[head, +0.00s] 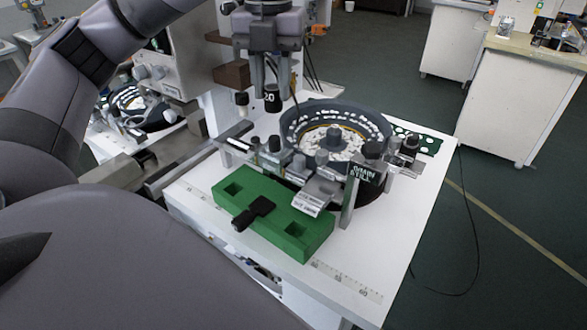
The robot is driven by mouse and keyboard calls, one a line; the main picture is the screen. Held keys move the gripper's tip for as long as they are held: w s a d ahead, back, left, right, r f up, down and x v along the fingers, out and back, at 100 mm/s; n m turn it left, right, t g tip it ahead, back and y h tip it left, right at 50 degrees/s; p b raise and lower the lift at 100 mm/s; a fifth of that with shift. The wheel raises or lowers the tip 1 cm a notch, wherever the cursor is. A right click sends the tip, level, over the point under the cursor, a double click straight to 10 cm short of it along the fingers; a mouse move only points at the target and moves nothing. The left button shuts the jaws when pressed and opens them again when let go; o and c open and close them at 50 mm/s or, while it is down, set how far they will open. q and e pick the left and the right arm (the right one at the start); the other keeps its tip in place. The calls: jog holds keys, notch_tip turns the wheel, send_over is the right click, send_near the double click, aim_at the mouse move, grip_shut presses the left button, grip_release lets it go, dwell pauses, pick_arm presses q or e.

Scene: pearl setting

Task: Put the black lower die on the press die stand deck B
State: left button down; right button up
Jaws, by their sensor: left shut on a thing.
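My left gripper (270,82) points down at the top centre, above the white table. It is shut on a small black piece marked "20" (272,100), held up off the table; I cannot tell for sure that this is the black lower die. A green block (290,235) with square recesses lies at the table's front. A black part with a handle-like end (258,208) rests on the block between the recesses. I cannot tell which thing is die stand deck B. My right gripper is not in view.
A dark round bowl feeder (290,125) holding white pieces stands behind the block. Metal fixtures and a small sign (363,172) crowd its front. The white table (405,225) is bare at right. A cabinet (510,100) stands beyond.

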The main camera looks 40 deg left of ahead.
aim_at(273, 111)
pick_arm(q)
jog(key=shift+w+f, duration=0.1)
jog(key=shift+f, duration=0.05)
notch_tip(273, 111, down, 6)
jog(key=shift+r, duration=0.15)
notch_tip(273, 111, down, 14)
jog(key=shift+r, duration=0.1)
dwell(0.6)
jog(key=c, duration=1.1)
grip_release()
notch_tip(273, 111, up, 12)
jog(key=shift+f, duration=0.1)
